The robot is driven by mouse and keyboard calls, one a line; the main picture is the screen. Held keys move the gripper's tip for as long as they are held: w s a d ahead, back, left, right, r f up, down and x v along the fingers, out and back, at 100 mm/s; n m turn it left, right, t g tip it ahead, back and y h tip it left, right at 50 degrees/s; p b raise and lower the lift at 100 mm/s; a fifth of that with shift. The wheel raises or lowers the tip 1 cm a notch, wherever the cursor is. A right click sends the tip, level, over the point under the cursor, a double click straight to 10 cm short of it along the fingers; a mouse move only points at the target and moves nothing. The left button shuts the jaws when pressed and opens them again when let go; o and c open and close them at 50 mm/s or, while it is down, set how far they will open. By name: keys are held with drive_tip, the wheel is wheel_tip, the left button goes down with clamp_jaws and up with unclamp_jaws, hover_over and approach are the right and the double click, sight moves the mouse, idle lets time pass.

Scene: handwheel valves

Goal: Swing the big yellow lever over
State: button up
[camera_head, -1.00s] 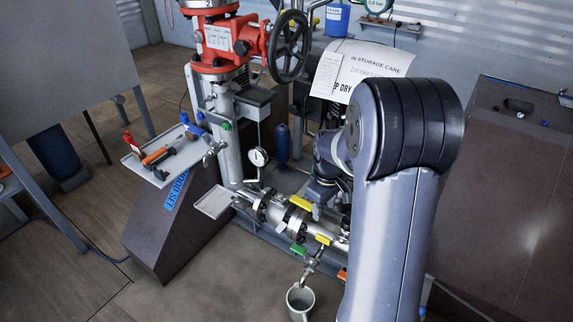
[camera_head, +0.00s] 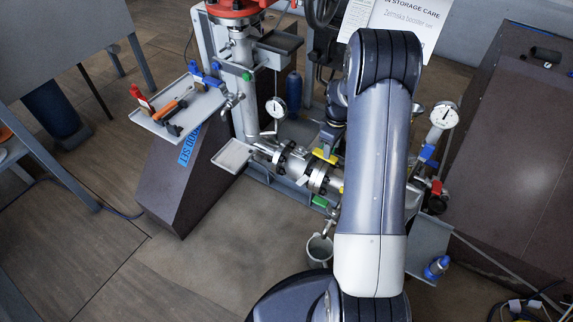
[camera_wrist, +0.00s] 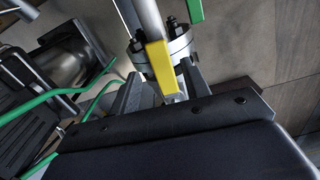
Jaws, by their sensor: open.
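The big yellow lever (camera_head: 324,156) sits on the flanged steel pipe in the middle of the head view. In the wrist view the yellow lever (camera_wrist: 160,66) lies just beyond and between my fingertips, in front of a bolted flange. My gripper (camera_wrist: 163,92) is open, with a grey finger on either side of the lever's near end. I cannot tell whether a finger touches it. In the head view my gripper (camera_head: 332,138) is just above the lever, and my arm hides much of the pipe to the right.
A tool tray (camera_head: 176,110) is at left. Another gauge (camera_head: 444,115) and a blue handle (camera_head: 437,267) are right of my arm.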

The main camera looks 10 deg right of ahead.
sight(316, 154)
wheel_tip(316, 154, down, 5)
drive_tip(key=b, duration=0.3)
drive_tip(key=shift+r, duration=0.15)
drive_tip(key=shift+r+p, duration=0.25)
drive_tip(key=shift+p, duration=0.1)
drive_tip(key=shift+c, duration=0.3)
drive_tip(key=c, duration=0.7)
